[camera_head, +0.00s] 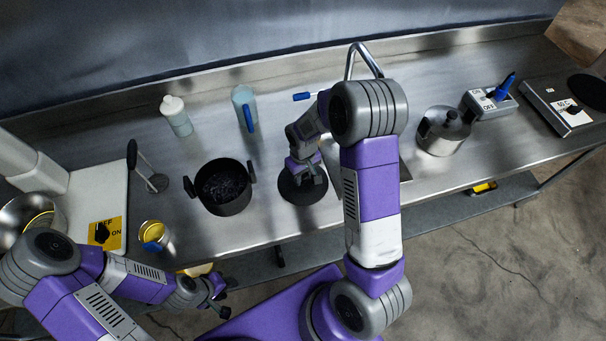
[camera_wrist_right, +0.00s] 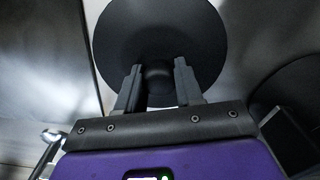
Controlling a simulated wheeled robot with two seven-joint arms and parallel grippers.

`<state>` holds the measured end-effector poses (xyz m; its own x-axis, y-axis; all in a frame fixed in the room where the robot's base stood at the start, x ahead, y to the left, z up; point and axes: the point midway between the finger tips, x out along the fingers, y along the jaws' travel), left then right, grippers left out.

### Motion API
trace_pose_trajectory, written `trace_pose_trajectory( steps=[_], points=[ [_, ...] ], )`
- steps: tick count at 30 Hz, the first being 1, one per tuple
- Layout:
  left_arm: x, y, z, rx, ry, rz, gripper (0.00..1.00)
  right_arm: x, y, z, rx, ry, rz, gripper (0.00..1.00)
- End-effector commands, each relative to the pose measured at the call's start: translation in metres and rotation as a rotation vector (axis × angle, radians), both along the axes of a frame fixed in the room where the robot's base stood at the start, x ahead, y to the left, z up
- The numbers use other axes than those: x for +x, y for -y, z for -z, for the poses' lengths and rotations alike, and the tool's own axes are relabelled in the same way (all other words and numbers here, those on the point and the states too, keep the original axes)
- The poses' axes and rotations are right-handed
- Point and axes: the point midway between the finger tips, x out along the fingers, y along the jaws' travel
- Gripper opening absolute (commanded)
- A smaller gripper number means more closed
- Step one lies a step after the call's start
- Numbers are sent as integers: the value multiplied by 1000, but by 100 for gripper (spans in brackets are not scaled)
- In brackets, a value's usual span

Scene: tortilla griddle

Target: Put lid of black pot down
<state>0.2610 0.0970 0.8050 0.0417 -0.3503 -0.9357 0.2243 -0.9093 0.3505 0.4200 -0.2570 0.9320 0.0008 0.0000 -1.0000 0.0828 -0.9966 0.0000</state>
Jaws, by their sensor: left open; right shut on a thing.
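The black pot (camera_head: 222,190) stands uncovered on the steel counter, with dark contents inside. Its round black lid (camera_head: 290,196) is just to the right of the pot, at or close above the counter; I cannot tell if it touches. My right gripper (camera_head: 307,174) is over the lid and shut on its knob. In the right wrist view the lid (camera_wrist_right: 160,30) fills the top middle, with the knob between the fingers of the right gripper (camera_wrist_right: 157,85). My left gripper (camera_head: 219,292) is open and empty, low in front of the counter's edge.
A masher (camera_head: 157,181) stands left of the pot. A white bottle (camera_head: 176,116) and a blue-handled pitcher (camera_head: 244,108) stand behind. A lidded steel pot (camera_head: 443,131) and switch box (camera_head: 489,102) are at right. A faucet (camera_head: 361,58) rises behind my right arm.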

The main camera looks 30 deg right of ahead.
Motion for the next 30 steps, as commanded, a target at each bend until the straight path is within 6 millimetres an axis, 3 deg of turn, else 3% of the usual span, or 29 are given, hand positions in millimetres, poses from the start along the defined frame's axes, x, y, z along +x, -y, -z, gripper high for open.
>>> trace_pose_trajectory(
  steps=[1, 5, 17, 30],
  points=[
    [0, 0, 1, 0, 0, 0, 43, 0, 0, 1, 0, 0, 0, 41],
    [0, 0, 0, 0, 0, 0, 43, 0, 0, 1, 0, 0, 0, 60],
    [0, 0, -5, 0, 0, 0, 43, 0, 0, -6, 0, 1, 0, 62],
    [0, 0, -13, 0, 0, 0, 43, 1, 0, -95, 0, 6, 0, 62]
  ],
)
